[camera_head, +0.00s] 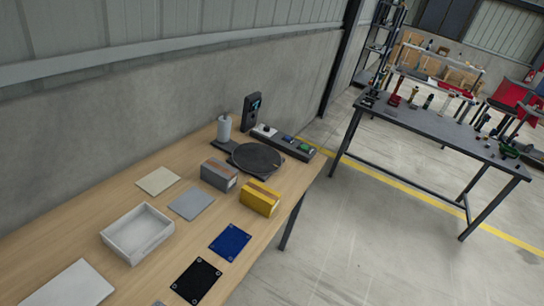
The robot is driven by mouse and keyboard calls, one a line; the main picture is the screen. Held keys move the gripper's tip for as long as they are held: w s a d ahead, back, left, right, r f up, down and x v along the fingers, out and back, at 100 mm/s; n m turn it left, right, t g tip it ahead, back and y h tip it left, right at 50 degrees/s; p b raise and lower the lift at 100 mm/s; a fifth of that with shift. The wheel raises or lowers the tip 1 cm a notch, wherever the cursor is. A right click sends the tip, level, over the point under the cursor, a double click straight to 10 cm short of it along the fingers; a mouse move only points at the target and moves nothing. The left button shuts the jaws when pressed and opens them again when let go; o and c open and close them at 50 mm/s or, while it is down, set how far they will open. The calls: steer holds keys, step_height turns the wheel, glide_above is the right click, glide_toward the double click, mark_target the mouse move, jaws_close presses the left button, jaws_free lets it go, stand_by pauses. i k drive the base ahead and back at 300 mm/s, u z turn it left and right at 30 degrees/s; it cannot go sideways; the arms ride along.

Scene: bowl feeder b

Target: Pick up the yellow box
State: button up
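The yellow box (260,198) sits on the wooden table (130,195), close to its right edge. It has a brownish stripe along its top. A grey box (219,174) of similar shape stands just to its left and a little behind, with a small gap between them. My gripper does not show in this view, so its state and its distance to the yellow box cannot be seen.
A dark round plate (256,159) lies behind the boxes, near a power strip (284,142) and a black device (251,112). A blue plate (230,242), a black plate (196,281) and a white tray (138,234) lie nearer. A tool bench (440,128) stands at right.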

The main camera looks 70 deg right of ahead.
mark_target(264, 201)
steer(key=z, duration=1.6)
steer(key=k, duration=1.3)
steer(key=z, duration=0.5)
steer(key=i, duration=2.25)
steer(key=u, duration=0.45)
